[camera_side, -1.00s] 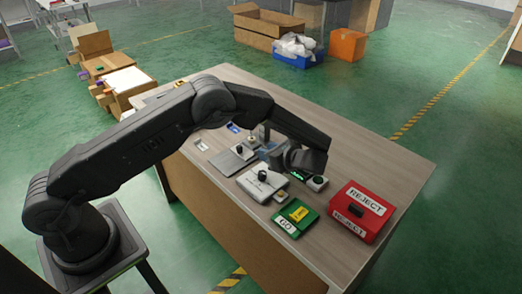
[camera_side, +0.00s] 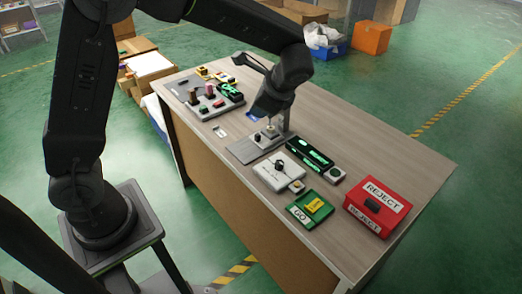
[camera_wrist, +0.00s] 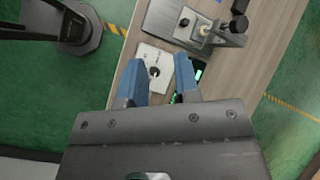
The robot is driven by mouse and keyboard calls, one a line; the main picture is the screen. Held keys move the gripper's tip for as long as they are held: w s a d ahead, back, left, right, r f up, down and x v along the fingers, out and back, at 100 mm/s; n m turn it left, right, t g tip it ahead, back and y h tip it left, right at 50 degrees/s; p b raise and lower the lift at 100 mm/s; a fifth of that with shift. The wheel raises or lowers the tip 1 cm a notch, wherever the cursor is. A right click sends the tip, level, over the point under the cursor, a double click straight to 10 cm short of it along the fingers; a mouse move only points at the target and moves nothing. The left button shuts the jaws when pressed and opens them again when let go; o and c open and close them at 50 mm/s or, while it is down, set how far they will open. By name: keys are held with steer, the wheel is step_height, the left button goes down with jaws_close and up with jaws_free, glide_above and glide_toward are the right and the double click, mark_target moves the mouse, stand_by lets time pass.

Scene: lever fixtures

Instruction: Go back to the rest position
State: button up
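My gripper (camera_wrist: 159,78) is open, with its two blue fingers apart and nothing held between them. In the side view it hangs above the table (camera_side: 400,165), pointing down near the grey lever fixture (camera_side: 245,150), and partly covers that fixture's upright. The white box with a black knob (camera_side: 268,178) stands nearer the camera and also shows beyond my fingers in the wrist view (camera_wrist: 146,55). A black device with green lit parts (camera_side: 310,153) lies beside it, clear of my gripper.
A green GO tray (camera_side: 302,219) holding a yellow piece and a red REJECT box (camera_side: 360,213) stand at the near right. A grey panel with several knobs and switches (camera_side: 185,93) lies at the far left.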

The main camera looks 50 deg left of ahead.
steer(key=s+d+r+n+t+h, duration=0.1)
steer(key=s+r+n+t+h, duration=0.2)
steer(key=s, duration=0.7)
steer(key=s+d+r+n+t+h, duration=0.2)
steer(key=s+r+n+h, duration=0.2)
steer(key=s+n, duration=0.3)
steer(key=s+r, duration=0.1)
steer(key=s, duration=0.2)
steer(key=shift+s+d+n+t, duration=0.2)
steer(key=shift+s+n+t, duration=0.2)
